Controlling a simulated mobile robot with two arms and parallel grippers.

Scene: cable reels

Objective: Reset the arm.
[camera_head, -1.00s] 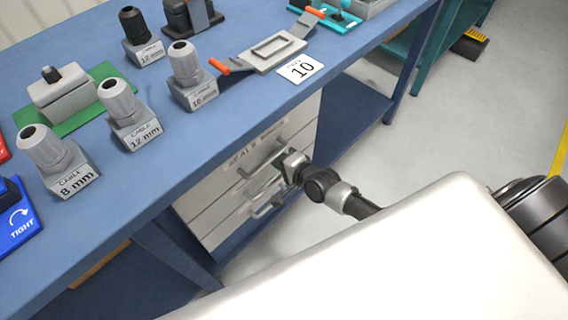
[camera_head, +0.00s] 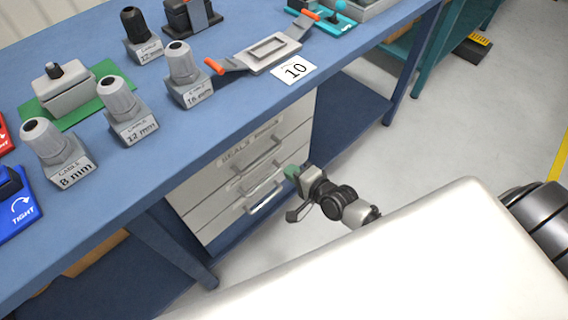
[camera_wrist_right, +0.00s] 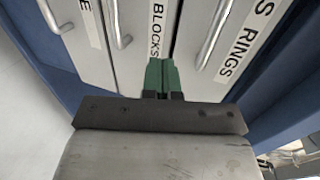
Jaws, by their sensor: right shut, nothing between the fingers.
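My right gripper (camera_head: 291,172) is low beside the workbench, in front of the right side of the drawer unit (camera_head: 214,231). Its green fingertips are shut together with nothing between them. In the wrist view the closed green fingers (camera_wrist_right: 160,76) point at the drawer fronts, near the label reading BLOCKS. I cannot tell how small the gap to the fronts is. My left gripper is not in view.
The blue workbench (camera_head: 215,128) carries several grey cable glands, including the 8 mm one (camera_head: 55,150), and a grey tray (camera_head: 270,50) with orange-tipped handles beside a card marked 10 (camera_head: 294,70). Drawer handles (camera_head: 264,198) stick out near my gripper. Open floor (camera_head: 470,130) lies to the right.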

